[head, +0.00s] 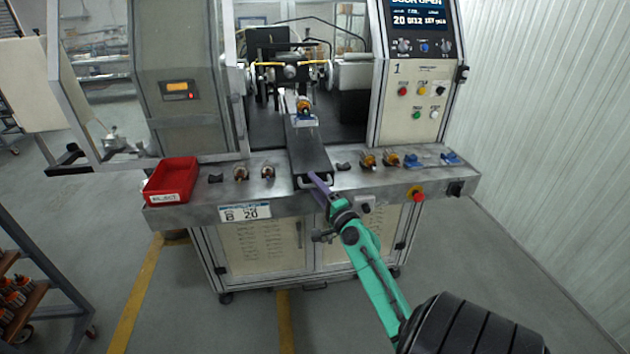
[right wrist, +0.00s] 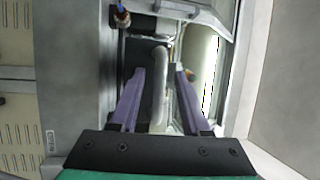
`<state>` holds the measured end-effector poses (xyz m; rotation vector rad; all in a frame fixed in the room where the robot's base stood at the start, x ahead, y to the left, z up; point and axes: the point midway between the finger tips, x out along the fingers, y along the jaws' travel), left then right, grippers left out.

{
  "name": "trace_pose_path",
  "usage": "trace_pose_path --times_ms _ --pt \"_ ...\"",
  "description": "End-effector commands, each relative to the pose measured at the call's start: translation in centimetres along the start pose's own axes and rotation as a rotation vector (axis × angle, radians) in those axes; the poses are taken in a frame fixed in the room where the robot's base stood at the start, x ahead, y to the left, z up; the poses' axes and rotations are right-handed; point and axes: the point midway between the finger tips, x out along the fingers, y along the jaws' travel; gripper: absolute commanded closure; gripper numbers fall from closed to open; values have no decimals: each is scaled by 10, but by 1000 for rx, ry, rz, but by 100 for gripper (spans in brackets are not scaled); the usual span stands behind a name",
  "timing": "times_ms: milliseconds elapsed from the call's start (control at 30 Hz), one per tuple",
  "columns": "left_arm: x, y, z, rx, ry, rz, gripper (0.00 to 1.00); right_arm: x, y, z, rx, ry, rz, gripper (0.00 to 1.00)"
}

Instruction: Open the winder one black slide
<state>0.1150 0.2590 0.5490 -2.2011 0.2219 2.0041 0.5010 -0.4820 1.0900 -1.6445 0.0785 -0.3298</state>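The black slide (head: 308,150) of winder one lies lengthwise from inside the machine opening to the front edge of the bench. An armature in a light holder (head: 304,112) sits toward its inner end. My right gripper (head: 321,187) is at the slide's front end, its purple fingers at the handle. In the right wrist view my right gripper (right wrist: 158,98) is open, and the grey bar handle (right wrist: 159,85) runs between the two fingers with a visible gap on each side. Whether a finger touches it I cannot tell. My left gripper is not in view.
A red reject bin (head: 170,180) stands on the bench's left end. Several armatures (head: 368,160) and small holders lie along the bench on both sides of the slide. A control panel (head: 416,80) is at the right; its screen reads door open. A red button (head: 418,195) is on the front.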

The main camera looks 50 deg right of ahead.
Motion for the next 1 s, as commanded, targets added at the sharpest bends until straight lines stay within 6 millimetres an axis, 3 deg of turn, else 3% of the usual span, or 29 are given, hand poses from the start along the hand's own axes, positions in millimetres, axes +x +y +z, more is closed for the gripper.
trace_pose_path --times_ms 233,367,567,800,1000 --pt "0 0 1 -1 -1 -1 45 -1 1 0 0 0 1 54" --pt "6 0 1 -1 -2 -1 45 -11 3 0 0 0 2 54" --pt "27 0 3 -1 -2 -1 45 -54 8 0 -2 0 4 54" --pt "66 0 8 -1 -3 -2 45 -118 11 1 -3 0 4 54" --pt "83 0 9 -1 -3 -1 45 -144 4 0 -1 0 1 54"
